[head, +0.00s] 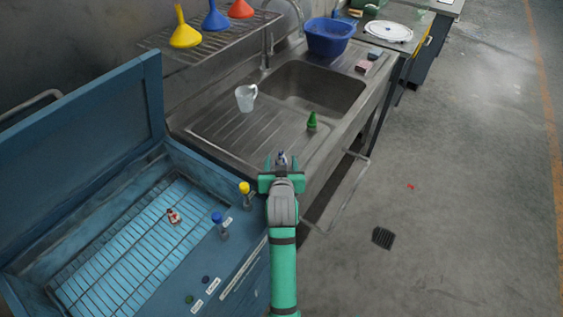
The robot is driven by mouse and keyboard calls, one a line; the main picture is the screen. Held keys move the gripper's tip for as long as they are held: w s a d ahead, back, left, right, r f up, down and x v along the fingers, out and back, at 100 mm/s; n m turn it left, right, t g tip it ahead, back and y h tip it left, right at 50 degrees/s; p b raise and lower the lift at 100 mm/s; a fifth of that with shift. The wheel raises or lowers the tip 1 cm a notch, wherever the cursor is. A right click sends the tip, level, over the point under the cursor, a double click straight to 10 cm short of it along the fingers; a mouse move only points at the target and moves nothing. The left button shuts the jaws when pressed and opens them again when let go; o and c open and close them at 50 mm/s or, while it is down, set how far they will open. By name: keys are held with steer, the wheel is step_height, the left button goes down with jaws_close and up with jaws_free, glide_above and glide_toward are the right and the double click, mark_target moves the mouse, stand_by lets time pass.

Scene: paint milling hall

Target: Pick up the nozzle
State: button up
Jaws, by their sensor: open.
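My gripper (281,162) is in the lower middle of the head view, green, its jaws open and pointing away from me toward the front edge of the steel drainboard (215,128). A small grey-blue shape shows between its fingers; I cannot tell what it is. A green cone-shaped piece (311,121) stands upright on the drainboard, ahead and slightly right of the gripper, apart from it. A small red and white piece (173,216) lies on the wire rack in the open blue basin, left of the gripper. I cannot tell for certain which thing is the nozzle.
The blue basin (190,165) has a raised lid (85,150); yellow (244,188) and blue (217,217) knobs stand by its right edge. A white jug (246,97) stands on the drainboard beside the sink (312,90). Funnels line a shelf (160,40). Floor at right is mostly clear.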

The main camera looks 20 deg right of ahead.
steer(key=c, duration=1.1)
steer(key=shift+r, duration=0.1)
steer(key=shift+c, duration=0.2)
